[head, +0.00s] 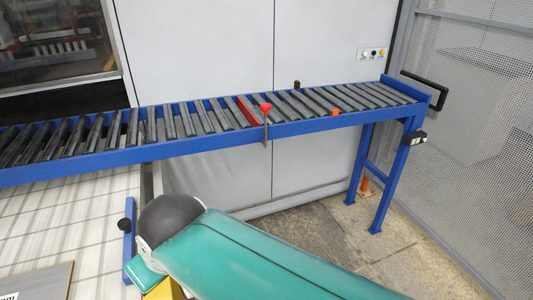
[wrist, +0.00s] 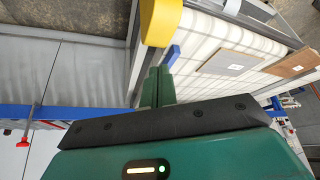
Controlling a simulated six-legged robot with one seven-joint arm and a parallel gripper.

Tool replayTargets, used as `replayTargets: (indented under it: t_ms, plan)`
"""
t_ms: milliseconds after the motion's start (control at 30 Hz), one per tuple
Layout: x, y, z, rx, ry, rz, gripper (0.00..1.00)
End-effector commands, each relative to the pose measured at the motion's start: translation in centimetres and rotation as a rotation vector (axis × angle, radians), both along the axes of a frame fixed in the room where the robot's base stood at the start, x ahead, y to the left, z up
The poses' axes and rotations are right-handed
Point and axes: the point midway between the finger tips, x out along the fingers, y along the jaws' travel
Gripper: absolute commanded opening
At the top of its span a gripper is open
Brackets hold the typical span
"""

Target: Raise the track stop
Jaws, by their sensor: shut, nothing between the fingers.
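The track stop shows in the head view as a red bar (head: 247,110) between the rollers. Beside it, on the near side rail, is a red knob (head: 266,107) with a thin metal lever below. A red knob on a thin rod (wrist: 22,143) also shows at the far left of the wrist view, beside the blue rail. My gripper (wrist: 160,72) is shut and empty in the wrist view, well apart from that knob. In the head view my teal arm fills the bottom middle, and the fingers are hidden.
The blue-framed roller conveyor (head: 200,145) runs across the head view. A labelled board (head: 45,283) lies at lower left; boards (wrist: 225,62) also show in the wrist view. A mesh fence (head: 470,110) bounds the right.

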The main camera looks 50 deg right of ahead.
Motion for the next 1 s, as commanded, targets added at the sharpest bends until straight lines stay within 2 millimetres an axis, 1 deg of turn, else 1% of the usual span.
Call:
replayTargets:
  t_ms: [67, 167, 267, 300, 367, 400, 467, 500, 567, 600, 667, 700, 767, 800, 833, 867, 900, 967, 1000]
  plan:
    - [0.5, -0.2, 0.0, -0.004, -0.006, 0.006, 0.00]
    - [2.5, -0.9, 0.0, -0.022, -0.034, 0.027, 0.00]
    - [5.9, -2.8, -0.2, -0.068, -0.086, 0.070, 0.00]
    - [7.5, -3.9, -0.3, -0.096, -0.113, 0.091, 0.00]
    - [10.1, -5.9, -0.6, -0.150, -0.155, 0.123, 0.00]
    - [11.7, -7.4, -0.8, -0.192, -0.180, 0.143, 0.00]
    - [14.0, -9.7, -1.3, -0.262, -0.217, 0.170, 0.00]
    - [15.4, -11.5, -1.7, -0.312, -0.236, 0.186, 0.00]
    - [17.4, -14.1, -2.3, -0.396, -0.262, 0.210, 0.00]
    - [18.5, -16.0, -2.7, -0.456, -0.275, 0.226, 0.00]
    - [20.0, -18.9, -3.6, -0.551, -0.287, 0.250, 0.00]
    - [20.9, -20.8, -4.1, -0.619, -0.292, 0.265, 0.00]
    - [22.0, -23.8, -5.0, -0.724, -0.290, 0.291, 0.00]
    - [22.6, -25.8, -5.6, -0.796, -0.284, 0.309, 0.00]
    - [23.0, -27.3, -6.1, -0.851, -0.277, 0.322, 0.00]
    - [23.3, -28.7, -6.5, -0.908, -0.268, 0.337, 0.00]
    - [23.6, -30.6, -7.3, -0.984, -0.251, 0.358, 0.00]
    - [23.8, -33.5, -8.2, -1.102, -0.221, 0.391, 0.00]
    - [23.8, -35.4, -8.9, -1.181, -0.195, 0.416, 0.00]
